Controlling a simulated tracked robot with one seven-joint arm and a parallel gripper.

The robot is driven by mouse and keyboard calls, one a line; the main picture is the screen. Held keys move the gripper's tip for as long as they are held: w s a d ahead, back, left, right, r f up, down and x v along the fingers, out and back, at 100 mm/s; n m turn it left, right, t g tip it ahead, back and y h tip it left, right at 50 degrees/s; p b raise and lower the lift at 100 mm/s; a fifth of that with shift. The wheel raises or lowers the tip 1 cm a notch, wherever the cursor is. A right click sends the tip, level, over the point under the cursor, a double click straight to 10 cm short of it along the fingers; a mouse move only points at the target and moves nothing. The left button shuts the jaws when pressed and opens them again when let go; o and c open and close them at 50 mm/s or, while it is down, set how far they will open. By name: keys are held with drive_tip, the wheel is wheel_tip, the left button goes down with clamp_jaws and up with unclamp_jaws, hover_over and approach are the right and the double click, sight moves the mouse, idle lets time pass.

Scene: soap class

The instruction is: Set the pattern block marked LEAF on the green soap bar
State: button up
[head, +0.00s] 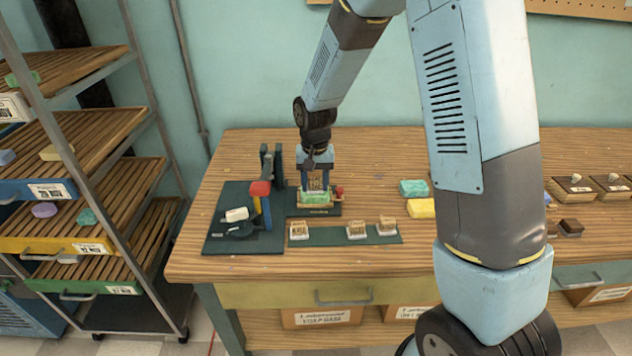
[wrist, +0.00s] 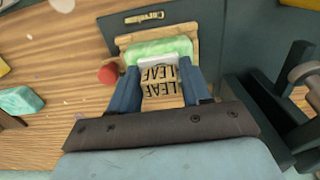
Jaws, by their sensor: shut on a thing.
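My gripper (head: 317,186) is shut on the pattern block marked LEAF (head: 315,181), with one blue finger on each side. In the wrist view the LEAF lettering on the block (wrist: 160,88) faces the camera, and a white part shows at its far end. The green soap bar (head: 313,197) lies in a wooden holder (head: 316,209) directly below the block. The soap bar also shows in the wrist view (wrist: 150,49), just beyond the block's white end. I cannot tell whether the block touches the soap.
A red knob (head: 339,191) sits right beside the holder. Blocks stand along a dark green strip (head: 330,237) in front. A teal bar (head: 413,188) and a yellow bar (head: 420,208) lie to the right.

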drive_tip(key=o, duration=1.1)
drive_tip(key=shift+o, duration=0.4)
drive_tip(key=o, duration=0.3)
drive_tip(key=shift+o, duration=0.2)
drive_tip(key=shift+r, duration=0.1)
drive_tip(key=shift+r, duration=2.9)
